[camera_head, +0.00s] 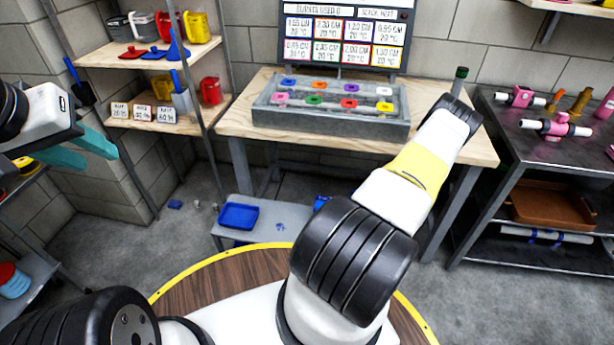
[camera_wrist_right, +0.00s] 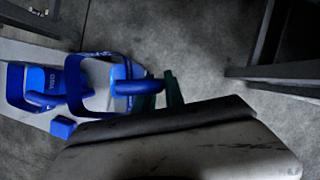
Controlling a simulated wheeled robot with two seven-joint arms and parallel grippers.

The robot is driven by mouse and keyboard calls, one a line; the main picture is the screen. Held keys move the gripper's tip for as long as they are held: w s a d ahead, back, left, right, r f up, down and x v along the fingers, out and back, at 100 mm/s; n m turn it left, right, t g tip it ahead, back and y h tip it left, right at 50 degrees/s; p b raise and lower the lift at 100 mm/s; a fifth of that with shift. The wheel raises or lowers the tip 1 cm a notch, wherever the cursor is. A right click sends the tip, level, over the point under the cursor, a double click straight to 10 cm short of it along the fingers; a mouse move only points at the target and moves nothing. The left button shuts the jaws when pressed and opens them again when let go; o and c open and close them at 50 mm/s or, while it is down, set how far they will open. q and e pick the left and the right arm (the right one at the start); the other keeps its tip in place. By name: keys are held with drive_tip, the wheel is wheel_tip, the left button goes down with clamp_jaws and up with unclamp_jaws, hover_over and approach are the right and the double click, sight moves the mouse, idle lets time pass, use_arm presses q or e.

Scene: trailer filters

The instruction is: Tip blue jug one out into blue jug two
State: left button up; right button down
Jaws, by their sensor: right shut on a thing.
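In the right wrist view, my right gripper (camera_wrist_right: 162,95), with dark green fingers, is shut on a blue jug (camera_wrist_right: 128,72), which looks like blue jug one. Its own label is not readable. My left gripper (camera_head: 88,150), with teal fingers, is open and empty at the far left.
A low grey bench (camera_head: 222,243) carries a blue tray (camera_head: 238,216). Behind it stands a wooden table (camera_head: 236,117) with a grey rack (camera_head: 330,138) and a screen. Shelves with jugs (camera_head: 196,27) are at left, a dark rack (camera_head: 540,150) at right. Small blue pieces lie on the floor.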

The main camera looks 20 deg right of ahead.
wheel_tip(320, 180, up, 4)
drive_tip(key=shift+r, duration=0.45)
drive_tip(key=shift+s, duration=0.1)
